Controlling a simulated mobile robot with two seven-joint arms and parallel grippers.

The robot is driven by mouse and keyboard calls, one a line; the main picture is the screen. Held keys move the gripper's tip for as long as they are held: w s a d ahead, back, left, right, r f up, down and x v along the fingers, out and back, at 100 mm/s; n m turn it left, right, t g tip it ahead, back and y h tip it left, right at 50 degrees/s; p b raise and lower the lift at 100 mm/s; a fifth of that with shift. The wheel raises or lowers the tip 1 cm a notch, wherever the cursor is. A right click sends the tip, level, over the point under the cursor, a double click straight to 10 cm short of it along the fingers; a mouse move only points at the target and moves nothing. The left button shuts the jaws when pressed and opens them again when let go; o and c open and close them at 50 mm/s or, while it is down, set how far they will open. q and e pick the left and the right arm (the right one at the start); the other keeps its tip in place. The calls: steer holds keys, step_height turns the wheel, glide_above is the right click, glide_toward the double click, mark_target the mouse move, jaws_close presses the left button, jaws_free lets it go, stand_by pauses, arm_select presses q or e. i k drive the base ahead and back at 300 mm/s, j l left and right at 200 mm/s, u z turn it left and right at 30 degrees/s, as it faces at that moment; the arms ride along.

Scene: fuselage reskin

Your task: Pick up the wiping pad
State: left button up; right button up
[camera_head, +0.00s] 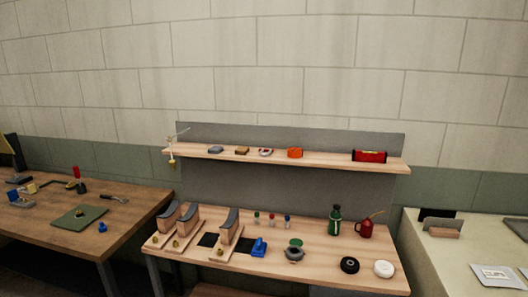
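I cannot tell for sure which thing is the wiping pad. A white round thing (383,269) lies at the front right of the middle bench (318,262), beside a black round one (349,265). A small grey-blue block (215,149) and a yellow-brown block (242,150) lie on the left part of the wall shelf (330,157). Neither of my grippers is in view.
The bench also holds a green bottle (334,220), a red oil can (366,227), a blue tool (259,246) and wooden stands (227,239). A red level (369,155) lies on the shelf. Tables stand left (140,205) and right (445,262).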

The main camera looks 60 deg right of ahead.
mark_target(258, 250)
steer(key=z, duration=1.95)
